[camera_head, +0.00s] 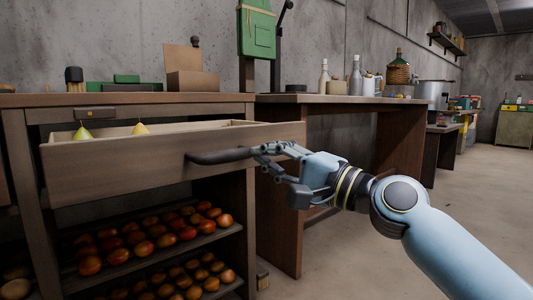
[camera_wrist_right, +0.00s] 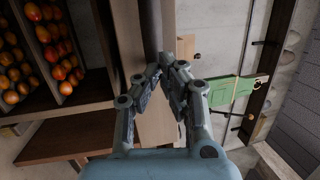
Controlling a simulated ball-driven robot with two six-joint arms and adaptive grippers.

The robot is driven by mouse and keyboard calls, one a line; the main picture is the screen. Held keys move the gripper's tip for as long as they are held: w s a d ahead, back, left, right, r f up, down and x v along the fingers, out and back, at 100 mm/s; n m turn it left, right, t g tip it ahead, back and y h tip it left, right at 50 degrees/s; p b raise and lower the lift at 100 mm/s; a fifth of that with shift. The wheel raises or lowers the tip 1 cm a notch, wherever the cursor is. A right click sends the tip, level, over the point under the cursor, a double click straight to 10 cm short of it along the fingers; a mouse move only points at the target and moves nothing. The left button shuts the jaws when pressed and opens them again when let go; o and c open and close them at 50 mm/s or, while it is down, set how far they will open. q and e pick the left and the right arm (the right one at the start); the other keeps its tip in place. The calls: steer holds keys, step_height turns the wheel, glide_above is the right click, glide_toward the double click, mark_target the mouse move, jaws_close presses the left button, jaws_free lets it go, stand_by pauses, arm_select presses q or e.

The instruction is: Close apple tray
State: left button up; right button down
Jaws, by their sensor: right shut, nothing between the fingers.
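A wooden drawer tray (camera_head: 110,172) is pulled out from under the workbench at the left. Two yellow-green fruits, one on the left (camera_head: 83,134) and one on the right (camera_head: 140,129), show over its rim. A dark handle (camera_head: 215,157) sits on its front panel. My right gripper (camera_head: 264,149) is shut and empty, with its fingertips at the right end of the handle; I cannot tell whether they touch. In the right wrist view the fingers (camera_wrist_right: 162,68) close together in front of the pale wooden panel (camera_wrist_right: 157,128). My left gripper is out of view.
Shelves of red-orange fruit (camera_head: 143,248) lie below the drawer. A cardboard box (camera_head: 192,81) stands on the bench top. A second table (camera_head: 340,100) with bottles stands to the right. The floor (camera_head: 470,200) at the right is clear.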

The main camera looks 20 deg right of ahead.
steer(key=shift+w+a, duration=0.15)
steer(key=shift+w, duration=0.1)
